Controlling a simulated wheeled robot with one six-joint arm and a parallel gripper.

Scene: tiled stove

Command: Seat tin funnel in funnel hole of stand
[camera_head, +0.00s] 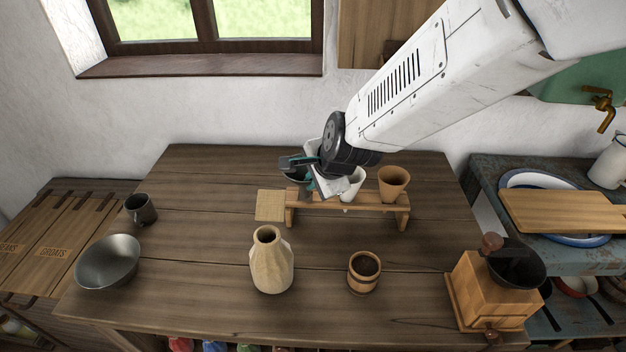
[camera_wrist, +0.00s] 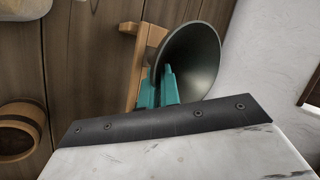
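The tin funnel (camera_head: 294,178) is dark grey and sits at the left end of the wooden stand (camera_head: 382,205), partly behind my gripper (camera_head: 303,164). In the wrist view the wide mouth of the funnel (camera_wrist: 206,58) shows beside the stand's wooden edge (camera_wrist: 134,66). The teal fingers of my gripper (camera_wrist: 160,86) are closed on its near wall. The funnel's spout and the funnel hole are hidden, so I cannot tell whether the spout is in the hole. A white cone (camera_head: 353,184) and a terracotta cone (camera_head: 393,181) stand in the stand.
A pale vase (camera_head: 271,265) and a small wooden tub (camera_head: 364,272) stand in front. A coffee grinder (camera_head: 488,290) is at the right, a mug (camera_head: 140,208) and metal bowl (camera_head: 108,262) at the left.

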